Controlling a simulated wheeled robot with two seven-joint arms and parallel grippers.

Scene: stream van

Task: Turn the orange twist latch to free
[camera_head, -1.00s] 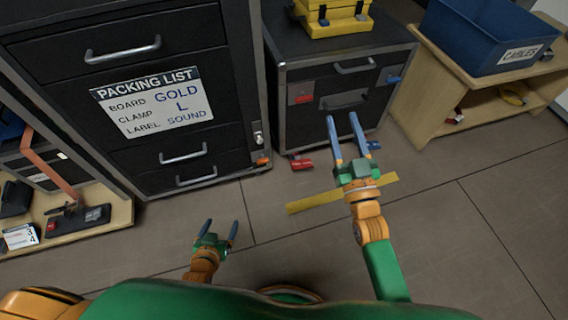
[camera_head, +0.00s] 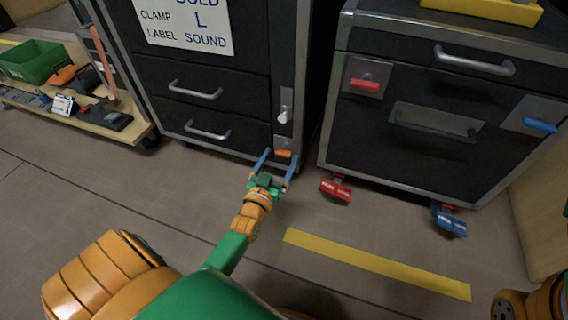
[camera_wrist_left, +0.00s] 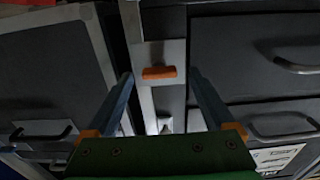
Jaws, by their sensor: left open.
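The orange twist latch (camera_head: 283,153) is a small bar on a grey plate low on the black drawer cabinet's right edge post. It lies crosswise in the head view. It also shows lying crosswise in the left wrist view (camera_wrist_left: 159,73). My left gripper (camera_head: 280,157) is open, its two blue fingers pointing at the latch. In the left wrist view the fingertips (camera_wrist_left: 160,77) stand on either side of the latch with gaps, and I see no contact. My right gripper is out of view; only part of my right arm shows at the lower right.
A white-tipped lever (camera_head: 284,116) sits above the latch. The lower black case (camera_head: 420,110) stands to the right, with a red latch (camera_head: 365,84) and a blue latch (camera_head: 539,125). Red (camera_head: 336,188) and blue (camera_head: 449,220) pieces sit near the floor. Yellow tape (camera_head: 375,264) crosses open floor.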

